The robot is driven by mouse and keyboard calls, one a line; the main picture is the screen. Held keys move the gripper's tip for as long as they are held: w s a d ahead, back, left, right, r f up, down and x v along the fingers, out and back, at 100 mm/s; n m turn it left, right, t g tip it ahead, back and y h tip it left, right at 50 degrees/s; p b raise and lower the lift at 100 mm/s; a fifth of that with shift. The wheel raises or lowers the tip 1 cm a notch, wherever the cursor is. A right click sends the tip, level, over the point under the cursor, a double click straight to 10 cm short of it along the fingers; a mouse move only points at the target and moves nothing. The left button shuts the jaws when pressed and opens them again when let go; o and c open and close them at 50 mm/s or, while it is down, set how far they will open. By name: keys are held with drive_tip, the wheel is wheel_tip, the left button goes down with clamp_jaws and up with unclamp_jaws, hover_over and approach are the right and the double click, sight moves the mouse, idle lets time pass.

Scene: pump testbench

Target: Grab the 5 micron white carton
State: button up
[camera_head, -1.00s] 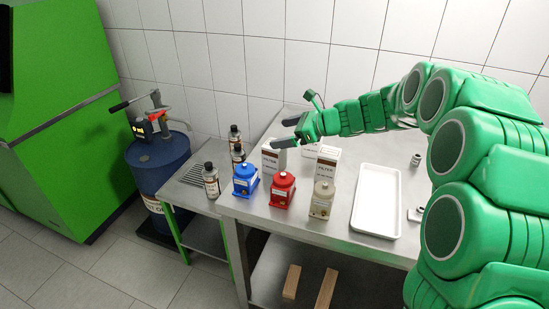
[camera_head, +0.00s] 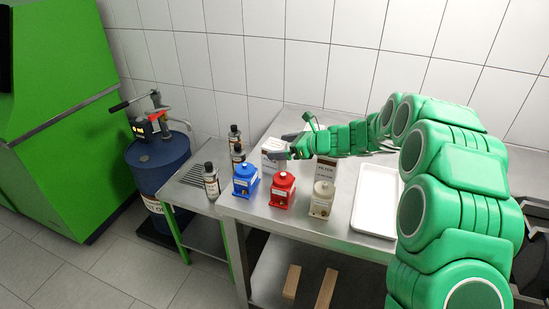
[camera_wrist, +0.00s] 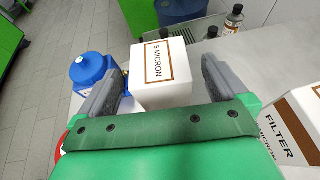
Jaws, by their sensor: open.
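The white carton with a brown-framed label reading 5 MICRON (camera_wrist: 162,72) lies between my gripper's fingers in the wrist view, a little ahead of the palm. In the head view this carton (camera_head: 271,146) stands on the steel table behind the blue and red pumps, partly covered by my gripper. My gripper (camera_wrist: 158,88) is open, with one grey finger on each side of the carton; I cannot tell whether either finger touches it. In the head view my gripper (camera_head: 279,147) is at the carton's upper part. A second white FILTER carton (camera_wrist: 290,125) stands to the right.
A blue pump (camera_head: 245,181), a red pump (camera_head: 282,190) and a beige pump (camera_head: 321,200) stand along the table's front. Several dark-capped bottles, including one (camera_head: 211,182), stand on the left side table. A white tray (camera_head: 374,222) lies right.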

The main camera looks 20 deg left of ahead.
sight(270, 147)
drive_tip(key=shift+x, duration=2.55)
drive_tip(key=shift+d, duration=0.1)
drive_tip(key=c, duration=1.2)
